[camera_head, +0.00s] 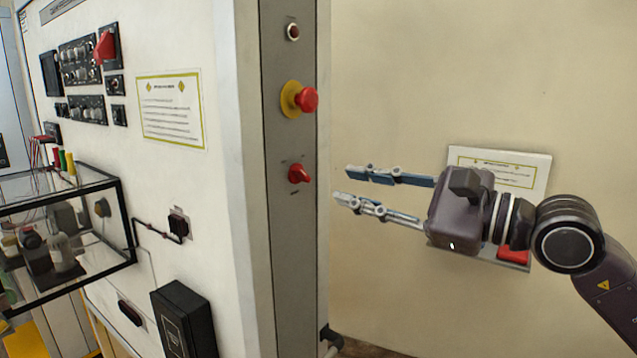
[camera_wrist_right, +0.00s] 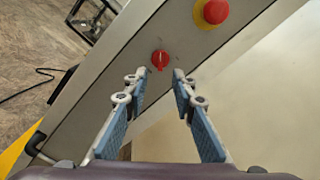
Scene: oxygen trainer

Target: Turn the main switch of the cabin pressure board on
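A red rotary switch (camera_head: 299,173) sits on the narrow grey panel (camera_head: 283,235), below a red mushroom button with a yellow collar (camera_head: 300,99). My right gripper (camera_head: 342,183) points left toward this switch from its right side, open and empty, with a gap before the panel. In the right wrist view the red switch (camera_wrist_right: 160,59) shows beyond and between the open fingertips (camera_wrist_right: 156,78), apart from them. Another red switch (camera_head: 105,47) is on the white board at upper left; which one is the main switch I cannot read. My left gripper is not in view.
A small red indicator (camera_head: 293,32) sits at the panel's top. A clear box with a black frame (camera_head: 62,225) juts out from the white board at left. A sign with a red item (camera_head: 500,170) hangs on the beige wall behind my right arm.

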